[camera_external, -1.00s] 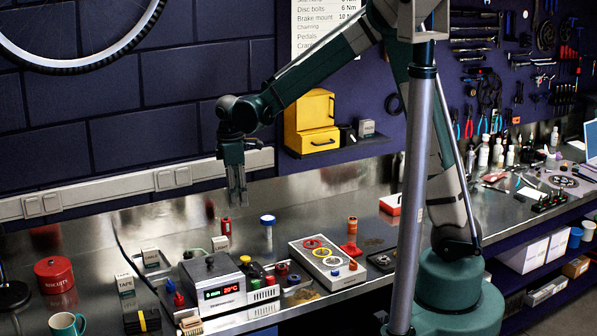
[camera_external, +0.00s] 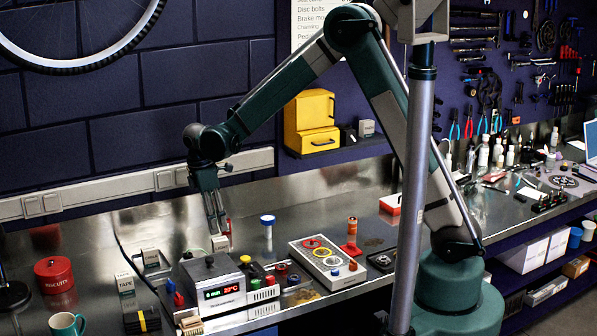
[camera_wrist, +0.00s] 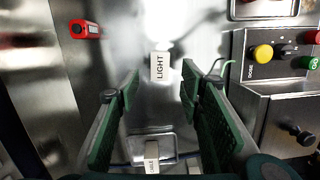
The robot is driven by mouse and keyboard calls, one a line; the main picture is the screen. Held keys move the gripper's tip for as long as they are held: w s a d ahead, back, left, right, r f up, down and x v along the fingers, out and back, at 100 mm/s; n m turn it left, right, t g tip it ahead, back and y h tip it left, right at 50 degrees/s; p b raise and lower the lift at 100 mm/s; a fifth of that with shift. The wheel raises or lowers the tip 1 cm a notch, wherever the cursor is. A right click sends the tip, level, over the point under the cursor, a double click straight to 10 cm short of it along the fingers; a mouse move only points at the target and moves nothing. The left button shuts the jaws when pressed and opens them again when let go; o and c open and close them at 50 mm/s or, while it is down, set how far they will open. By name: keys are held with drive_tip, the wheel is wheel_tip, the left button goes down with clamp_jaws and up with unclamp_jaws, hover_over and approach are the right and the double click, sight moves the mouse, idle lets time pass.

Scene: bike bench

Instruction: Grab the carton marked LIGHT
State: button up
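The small white carton marked LIGHT (camera_wrist: 160,66) lies on the metal bench, ahead of and between my fingertips in the wrist view. In the external view it is the pale block (camera_external: 220,243) behind the box with the digital display. My gripper (camera_external: 217,230) hangs above and close to it, pointing down and slightly tilted. In the wrist view my gripper (camera_wrist: 160,84) is open, with one green finger on each side and nothing between them. The gap between fingertips and carton is hard to judge.
A red device (camera_wrist: 85,29) lies left of the carton. A second small carton (camera_wrist: 152,157) sits in a metal tray (camera_wrist: 166,142).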

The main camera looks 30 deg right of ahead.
sight(220, 239)
drive_tip(key=shift+f, duration=0.1)
drive_tip(key=shift+d+f, duration=0.25)
drive_tip(key=shift+f, duration=0.9)
drive_tip(key=shift+f, duration=0.15)
drive_tip(key=shift+d+f+p, duration=0.2)
drive_tip(key=shift+f, duration=1.05)
drive_tip(key=shift+d+f+p, duration=0.15)
drive_tip(key=shift+f, duration=1.05)
drive_tip(key=c, duration=1)
